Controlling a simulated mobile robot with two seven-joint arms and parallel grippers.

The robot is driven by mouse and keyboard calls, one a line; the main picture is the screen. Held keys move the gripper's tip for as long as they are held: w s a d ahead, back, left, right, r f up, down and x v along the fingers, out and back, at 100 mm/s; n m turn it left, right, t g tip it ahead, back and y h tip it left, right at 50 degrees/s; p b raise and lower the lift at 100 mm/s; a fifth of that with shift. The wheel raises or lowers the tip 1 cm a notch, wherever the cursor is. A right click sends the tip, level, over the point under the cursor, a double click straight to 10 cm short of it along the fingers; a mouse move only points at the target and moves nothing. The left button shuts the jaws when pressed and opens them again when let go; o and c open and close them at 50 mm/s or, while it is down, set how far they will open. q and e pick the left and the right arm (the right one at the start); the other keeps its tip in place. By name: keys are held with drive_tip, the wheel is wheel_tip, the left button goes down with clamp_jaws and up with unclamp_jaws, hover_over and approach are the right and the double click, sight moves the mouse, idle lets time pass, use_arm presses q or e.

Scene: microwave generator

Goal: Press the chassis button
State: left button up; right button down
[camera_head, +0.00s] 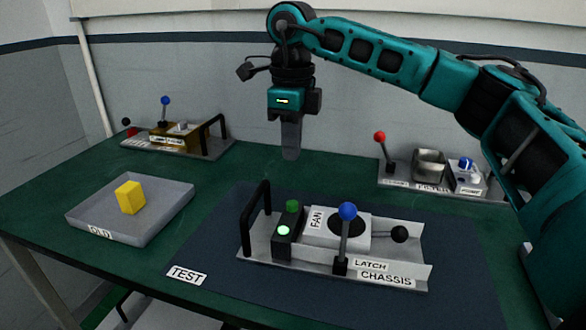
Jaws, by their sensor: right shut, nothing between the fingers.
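The chassis (265,252) is a grey plate labelled CHASSIS on the dark blue TEST mat. At its left end stands a small dark box with a dark green cap (292,206) on top and a bright pale-green lit disc (284,231). I cannot tell for sure which is the button. A white fan block (317,219) and an upright latch lever with a blue ball (347,211) are to the right of the box. My right gripper (291,152) points down, shut and empty, in the air above and behind the box, apart from it. My left gripper is not in view.
A black handle (266,214) rises at the chassis's left end, beside the box. A grey OLD tray (90,212) at left holds a yellow block (131,197). Fixtures with levers stand at back left (205,148) and back right (405,183). Green table is clear between them.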

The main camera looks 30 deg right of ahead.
wheel_tip(320, 180, up, 3)
drive_tip(key=shift+f, duration=0.15)
idle(0.6)
